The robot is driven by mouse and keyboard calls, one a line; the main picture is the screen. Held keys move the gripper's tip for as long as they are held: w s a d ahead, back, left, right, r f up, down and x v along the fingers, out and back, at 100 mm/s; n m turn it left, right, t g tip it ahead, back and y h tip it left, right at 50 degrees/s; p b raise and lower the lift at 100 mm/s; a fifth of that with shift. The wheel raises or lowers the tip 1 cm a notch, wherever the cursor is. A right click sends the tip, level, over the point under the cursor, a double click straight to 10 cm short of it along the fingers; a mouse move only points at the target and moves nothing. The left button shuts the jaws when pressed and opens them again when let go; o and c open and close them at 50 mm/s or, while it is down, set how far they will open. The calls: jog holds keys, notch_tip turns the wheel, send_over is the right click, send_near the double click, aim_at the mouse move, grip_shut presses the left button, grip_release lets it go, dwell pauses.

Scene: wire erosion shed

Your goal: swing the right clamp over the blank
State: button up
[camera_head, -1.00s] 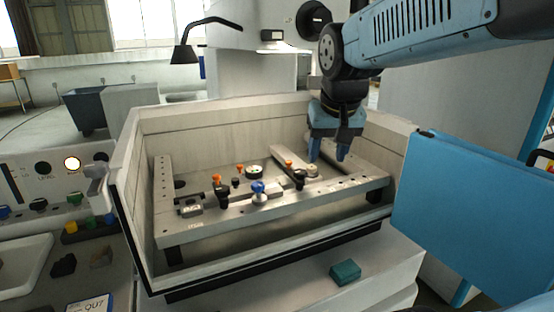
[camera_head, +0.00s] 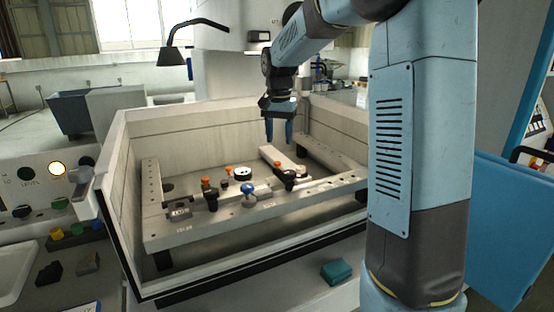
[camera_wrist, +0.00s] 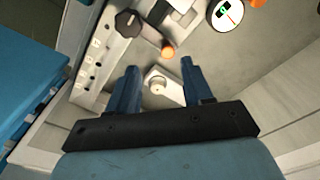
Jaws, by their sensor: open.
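The right clamp (camera_head: 288,176), with a black knob and an orange-topped part beside it, sits on the front rail of the metal frame. In the wrist view its black knob (camera_wrist: 127,22) is at upper left and an orange knob (camera_wrist: 168,48) lies just beyond my fingertips. A pale bar (camera_head: 274,155) runs back from the clamp; I cannot tell for certain which piece is the blank. My gripper (camera_head: 279,141) is open and empty, pointing down above the back part of the frame. A small pale block with a round peg (camera_wrist: 155,88) shows between its fingers.
A lamp (camera_head: 175,55) hangs behind. A teal block (camera_head: 337,271) lies on the front ledge.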

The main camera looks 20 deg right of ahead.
aim_at(277, 162)
jog(key=shift+w+d+f+m, duration=0.15)
jog(key=shift+w+f, duration=0.25)
jog(key=shift+w, duration=0.25)
jog(key=shift+w+a+f+m, duration=0.15)
jog(key=shift+w+f, duration=0.2)
jog(key=shift+w, duration=0.25)
jog(key=shift+d+f, duration=0.1)
jog(key=shift+f, duration=3.7)
jog(key=shift+c, duration=0.3)
grip_shut()
